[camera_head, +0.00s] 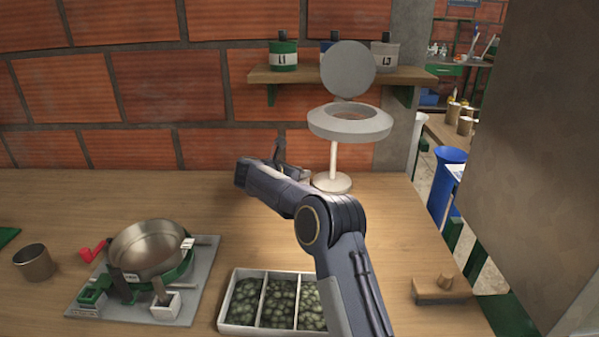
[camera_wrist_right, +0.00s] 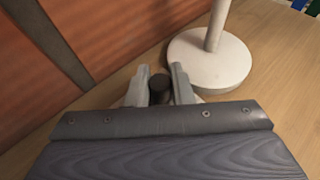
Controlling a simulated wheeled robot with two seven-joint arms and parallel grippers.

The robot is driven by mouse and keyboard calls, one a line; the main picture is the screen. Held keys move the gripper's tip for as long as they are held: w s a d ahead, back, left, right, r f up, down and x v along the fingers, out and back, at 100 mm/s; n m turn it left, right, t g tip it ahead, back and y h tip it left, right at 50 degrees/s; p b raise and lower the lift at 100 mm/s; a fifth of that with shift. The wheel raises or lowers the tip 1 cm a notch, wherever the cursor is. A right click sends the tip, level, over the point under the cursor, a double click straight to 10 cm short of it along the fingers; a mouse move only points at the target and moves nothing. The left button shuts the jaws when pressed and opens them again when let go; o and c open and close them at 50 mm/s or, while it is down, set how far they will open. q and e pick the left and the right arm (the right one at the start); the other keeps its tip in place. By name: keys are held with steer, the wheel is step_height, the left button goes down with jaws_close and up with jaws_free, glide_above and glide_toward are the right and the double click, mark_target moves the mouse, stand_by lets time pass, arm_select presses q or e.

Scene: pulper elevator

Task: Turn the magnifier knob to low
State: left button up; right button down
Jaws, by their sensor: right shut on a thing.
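The magnifier (camera_head: 350,122) stands at the back of the table, with a grey ring head, a raised round lid and a white post on a round base (camera_head: 332,183). Its base also shows in the right wrist view (camera_wrist_right: 209,62). My right gripper (camera_head: 292,172) reaches to the left of the base, beside the brick wall. In the right wrist view its two fingers (camera_wrist_right: 158,86) are shut on a small dark round knob (camera_wrist_right: 159,84), just left of the base. In the head view my arm mostly hides the knob. My left gripper is not in view.
A white tray (camera_head: 224,322) with green contents in three compartments lies at the front middle. A metal pan (camera_head: 148,248) on a grey stand is at left, beside a metal cup (camera_head: 35,263). A wooden block (camera_head: 441,291) lies at right. A wall shelf (camera_head: 300,75) holds labelled canisters.

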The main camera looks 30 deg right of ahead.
steer(key=c, duration=1.3)
jaws_free()
steer(key=v, duration=0.8)
steer(key=shift+f, duration=0.1)
